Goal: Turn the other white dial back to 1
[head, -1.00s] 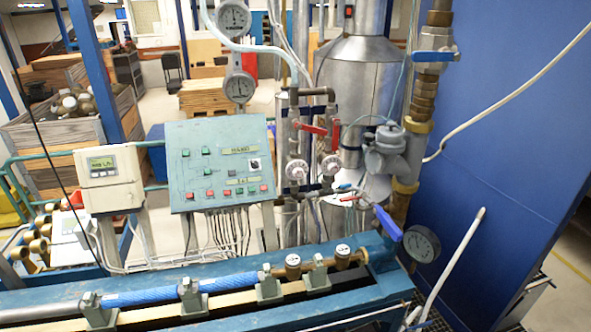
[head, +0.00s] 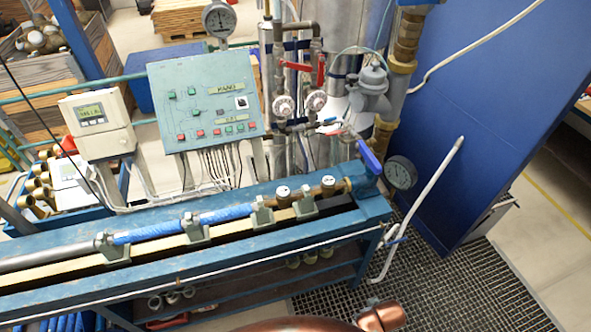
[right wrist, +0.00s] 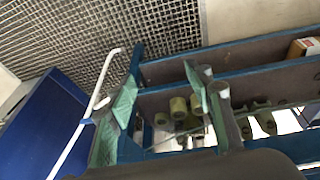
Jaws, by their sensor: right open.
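Two round white dials sit side by side on the pipework right of the control panel: a left one (head: 283,106) and a right one (head: 316,100). Their marks are too small to read, so I cannot tell their settings. A small white plate with a black knob (head: 241,102) sits on the green control panel (head: 205,97). My right gripper (right wrist: 162,75) shows in the right wrist view with its greenish fingers spread and nothing visible between them. It points toward the bench's lower shelves, and no dial shows there. Neither gripper is in the head view.
The blue bench (head: 225,240) with a blue-wrapped pipe runs in front of the panel and dials. Red-handled valves (head: 320,70) and a blue lever (head: 369,155) are close to the dials. A blue wall (head: 480,100) stands at right; the floor grating (head: 455,280) is open.

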